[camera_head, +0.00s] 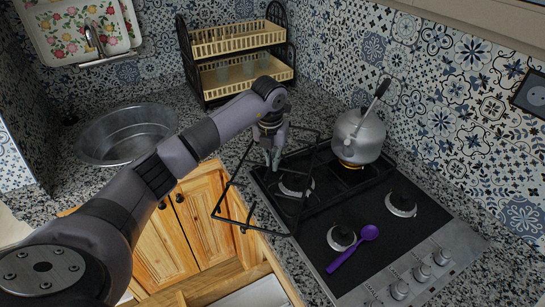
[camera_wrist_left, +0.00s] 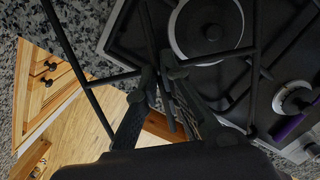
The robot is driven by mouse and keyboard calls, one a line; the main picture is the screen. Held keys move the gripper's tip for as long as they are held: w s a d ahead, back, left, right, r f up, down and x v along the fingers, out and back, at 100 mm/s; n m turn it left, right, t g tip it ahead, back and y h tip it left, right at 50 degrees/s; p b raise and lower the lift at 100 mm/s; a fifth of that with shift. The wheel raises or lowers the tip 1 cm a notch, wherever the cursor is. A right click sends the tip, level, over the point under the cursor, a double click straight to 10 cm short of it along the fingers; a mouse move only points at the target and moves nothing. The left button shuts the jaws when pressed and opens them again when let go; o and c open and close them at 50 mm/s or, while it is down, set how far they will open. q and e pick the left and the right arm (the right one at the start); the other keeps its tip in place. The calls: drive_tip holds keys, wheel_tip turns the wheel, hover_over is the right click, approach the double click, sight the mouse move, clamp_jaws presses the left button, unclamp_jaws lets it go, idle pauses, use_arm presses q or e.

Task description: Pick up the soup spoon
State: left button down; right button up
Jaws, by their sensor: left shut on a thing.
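The purple soup spoon (camera_head: 369,233) lies on the front part of the black hob, its bowl beside a burner and its handle toward the front left. Part of its purple handle shows at the right edge of the left wrist view (camera_wrist_left: 290,127). My left gripper (camera_head: 273,158) is over the left side of the hob, apart from the spoon. It is shut on a bar of a black burner grate (camera_head: 262,229), which hangs tilted past the hob's left edge. In the left wrist view the gripper (camera_wrist_left: 163,88) has grate bars between and around its fingers. My right gripper is not in view.
A grey kettle (camera_head: 358,136) stands on the rear burner, its handle raised. Knobs (camera_head: 421,271) line the hob's front. A metal bowl-like basin (camera_head: 125,134) and a dish rack (camera_head: 237,58) are behind. Wooden cabinets (camera_head: 190,222) are below the counter.

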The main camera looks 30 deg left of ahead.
use_arm(q)
drive_tip(key=shift+w+r, duration=0.1)
drive_tip(key=shift+r, duration=0.05)
drive_tip(key=c, duration=2.2)
unclamp_jaws()
drive_tip(key=shift+f, duration=0.2)
drive_tip(key=o, duration=0.4)
drive_tip(key=shift+r, duration=0.1)
drive_tip(key=shift+o, duration=0.2)
